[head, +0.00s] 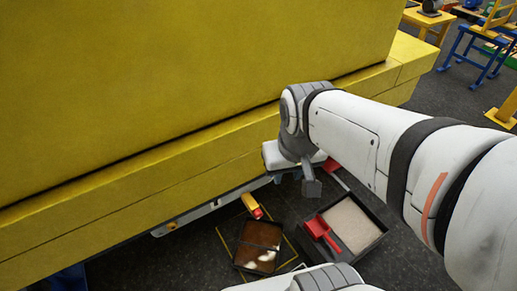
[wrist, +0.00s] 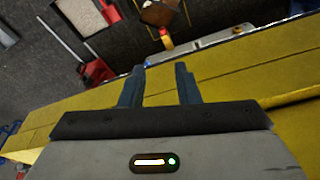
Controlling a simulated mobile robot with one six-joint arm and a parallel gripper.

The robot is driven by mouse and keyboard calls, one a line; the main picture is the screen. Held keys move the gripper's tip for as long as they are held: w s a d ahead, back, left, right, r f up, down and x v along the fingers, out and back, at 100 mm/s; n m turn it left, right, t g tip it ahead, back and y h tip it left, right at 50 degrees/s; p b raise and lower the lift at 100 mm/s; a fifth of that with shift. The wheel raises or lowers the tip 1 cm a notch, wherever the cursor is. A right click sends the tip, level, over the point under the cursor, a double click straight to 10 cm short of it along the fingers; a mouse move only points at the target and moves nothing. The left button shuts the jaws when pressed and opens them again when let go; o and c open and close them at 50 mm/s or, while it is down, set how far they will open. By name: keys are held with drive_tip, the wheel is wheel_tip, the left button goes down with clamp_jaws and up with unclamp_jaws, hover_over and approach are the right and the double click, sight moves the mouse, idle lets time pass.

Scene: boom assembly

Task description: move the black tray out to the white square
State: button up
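Two black trays lie on the dark floor below the yellow structure. One black tray (head: 239,262) holds brown material with white patches and sits within a thin yellow outline. The other black tray (head: 309,222) holds pale grainy material and a red scoop (head: 320,229). Both show partly at the top of the wrist view, cut off by the frame. I cannot tell which is meant. I cannot make out a white square on the floor. My gripper (wrist: 160,69) is open and empty, above the floor beside the yellow structure, apart from both trays.
The long yellow structure (head: 150,110) fills the left and back, with a pale rail (head: 200,213) along its lower edge. A yellow-and-red item (head: 253,206) lies near the brown-filled tray. A red tool (wrist: 97,72) with a long handle lies nearby. Blue and yellow furniture stands far right.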

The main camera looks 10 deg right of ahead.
idle(0.3)
drive_tip(key=w+d+f+m+g+b, duration=0.15)
drive_tip(key=w+f+b, duration=0.6)
drive_tip(key=f, duration=0.75)
drive_tip(key=w+d+f+m+b, duration=0.1)
drive_tip(key=w+d+f+b, duration=0.2)
drive_tip(key=w+f+b, duration=0.85)
drive_tip(key=w+d+f+m+b, duration=0.15)
drive_tip(key=w+f, duration=0.35)
drive_tip(key=f, duration=1.4)
drive_tip(key=shift+m+g, duration=0.55)
drive_tip(key=shift+m, duration=0.15)
drive_tip(key=s+d+f+b, duration=0.1)
drive_tip(key=f+b, duration=0.3)
drive_tip(key=f, duration=1.1)
drive_tip(key=s+d+f+b, duration=0.1)
drive_tip(key=f+b, duration=0.3)
drive_tip(key=f, duration=1.1)
drive_tip(key=s+d+f+b, duration=0.1)
drive_tip(key=f+b, duration=0.3)
drive_tip(key=f, duration=1.1)
drive_tip(key=shift+s+d, duration=0.15)
drive_tip(key=shift+d, duration=0.75)
